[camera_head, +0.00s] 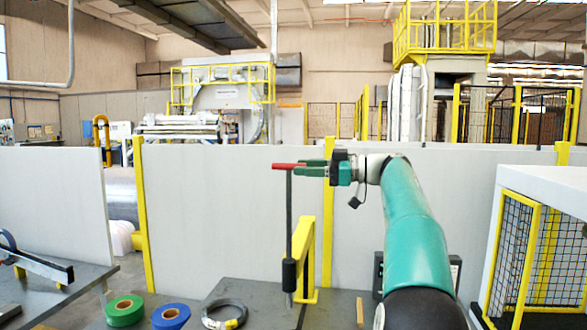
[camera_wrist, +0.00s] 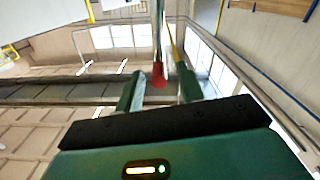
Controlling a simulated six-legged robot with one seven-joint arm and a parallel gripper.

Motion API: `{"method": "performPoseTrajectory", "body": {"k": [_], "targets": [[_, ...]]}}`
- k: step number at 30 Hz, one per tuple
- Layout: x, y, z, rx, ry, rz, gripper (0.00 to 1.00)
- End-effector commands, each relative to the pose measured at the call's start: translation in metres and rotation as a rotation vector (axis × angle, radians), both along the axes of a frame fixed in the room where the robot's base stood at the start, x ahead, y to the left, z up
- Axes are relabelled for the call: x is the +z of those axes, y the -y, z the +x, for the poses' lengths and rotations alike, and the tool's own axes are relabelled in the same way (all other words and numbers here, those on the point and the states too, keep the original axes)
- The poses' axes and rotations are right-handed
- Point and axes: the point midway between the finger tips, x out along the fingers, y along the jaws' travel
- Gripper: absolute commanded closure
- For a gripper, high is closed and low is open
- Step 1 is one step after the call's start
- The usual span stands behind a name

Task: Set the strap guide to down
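A tall dark upright rod (camera_head: 289,215) carries a red bar handle (camera_head: 284,166) at its top; I take it to be the strap guide, though no label shows. Its lower end has a thick black sleeve and stands by a yellow bracket (camera_head: 304,250). My gripper (camera_head: 308,168) is level with the red handle, at its right end. In the wrist view, the red handle's tip (camera_wrist: 158,76) lies between my two green fingers (camera_wrist: 160,92), with a gap seen on each side. My fingers are apart and do not look closed on it.
White panels with yellow posts stand behind. A white bench with a yellow mesh cage (camera_head: 520,245) is at the right.

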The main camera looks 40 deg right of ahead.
Motion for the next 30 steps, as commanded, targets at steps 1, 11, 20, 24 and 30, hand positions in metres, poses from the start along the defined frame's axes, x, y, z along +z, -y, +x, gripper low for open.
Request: {"method": "performPoseTrajectory", "body": {"k": [1, 11, 20, 24, 30], "targets": [[-0.001, -0.006, 0.008, 0.002, -0.001, 0.001, 0.62], [-0.001, -0.020, 0.028, 0.000, -0.002, 0.001, 0.62], [-0.001, -0.020, 0.028, 0.000, -0.002, 0.001, 0.86], [-0.001, -0.020, 0.028, 0.000, -0.002, 0.001, 1.00], [-0.002, -0.020, 0.028, -0.001, -0.002, 0.001, 1.00]]}}
